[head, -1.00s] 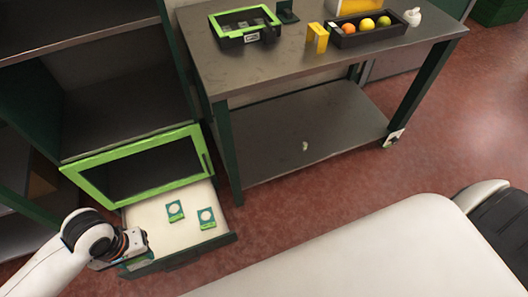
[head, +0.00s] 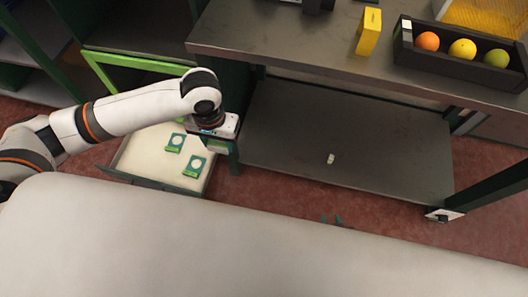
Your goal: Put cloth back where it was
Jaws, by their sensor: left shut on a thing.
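No cloth can be made out in the head view. My left gripper (head: 218,146) is beside the right side of the open drawer (head: 205,181), near the table's green leg. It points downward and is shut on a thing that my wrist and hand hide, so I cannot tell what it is. The drawer has a pale bottom and holds two green-and-white items (head: 193,166). My right gripper is not clearly in view.
A grey table (head: 300,42) has a black tray (head: 405,62) with an orange, a yellow and a green fruit, and a yellow block (head: 369,32). Its lower shelf (head: 385,150) is mostly clear, with a small pale object (head: 331,158).

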